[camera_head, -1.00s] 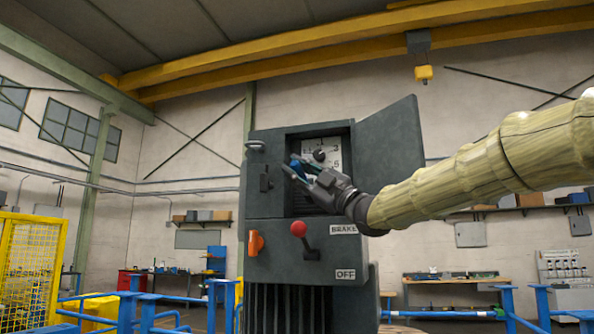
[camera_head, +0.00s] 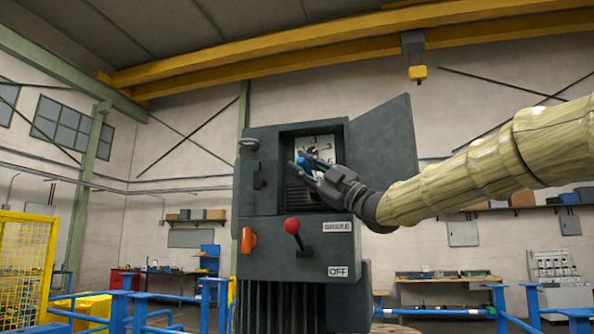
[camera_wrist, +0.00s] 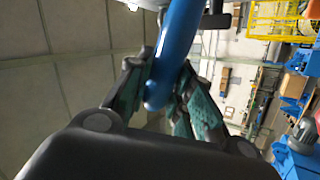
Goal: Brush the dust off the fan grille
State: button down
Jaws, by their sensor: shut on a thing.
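My gripper (camera_head: 298,167) reaches into the open upper compartment of a dark grey cabinet (camera_head: 262,145). It is shut on a blue handle (camera_wrist: 178,45), which I take to be the brush's. In the wrist view the handle runs up between the teal fingers (camera_wrist: 160,92); its bristles cannot be made out. In the head view a bit of the blue handle (camera_head: 304,163) shows at the fingers. Dark slats (camera_head: 296,196) low in the compartment appear to be the fan grille, partly hidden by my gripper. Dust cannot be made out.
The cabinet door (camera_head: 383,150) stands open on the right, close to my arm. A pale dial plate (camera_head: 322,142) is behind the fingers. A red-knobbed lever (camera_head: 292,227) and an orange switch (camera_head: 249,240) stick out below the opening. Blue railings (camera_head: 118,308) stand in front.

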jog(key=shift+d, duration=0.45)
jog(key=shift+w+a, duration=0.2)
jog(key=shift+a, duration=0.45)
jog(key=shift+w+a, duration=0.25)
jog(key=shift+a, duration=0.35)
jog(key=shift+w+a, duration=0.2)
jog(key=shift+a, duration=0.45)
jog(key=s+a+b, duration=0.2)
jog(key=s+b, duration=0.1)
jog(key=s, duration=0.2)
jog(key=shift+s+b, duration=0.35)
jog(key=shift+b, duration=0.05)
